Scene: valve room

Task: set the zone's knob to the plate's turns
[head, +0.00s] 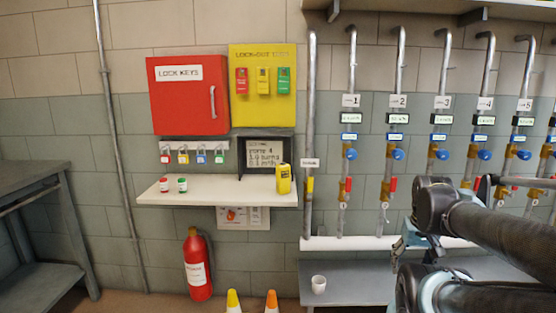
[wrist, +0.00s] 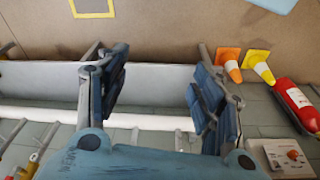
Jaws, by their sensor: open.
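A dark plate (head: 265,153) on the wall shows a few lines of small text; the top line seems to read zone 4 and the line below 1.0 turns, the rest is unclear. Numbered pipes stand to the right, each with a blue knob. Zone 4's knob (head: 485,155) is below the label 4 (head: 485,103), with small displays between. My gripper (wrist: 162,75) is open and empty in the wrist view, its two blue fingers wide apart. In the head view it is partly visible (head: 408,243), low and left of zone 4's knob, apart from it.
A grey bench (head: 350,285) with a white cup (head: 318,284) lies below the pipes. Red-handled valves sit low on the pipes. A shelf (head: 215,192) holds a yellow container (head: 284,179). A fire extinguisher (head: 197,265) and two cones (head: 271,301) stand below.

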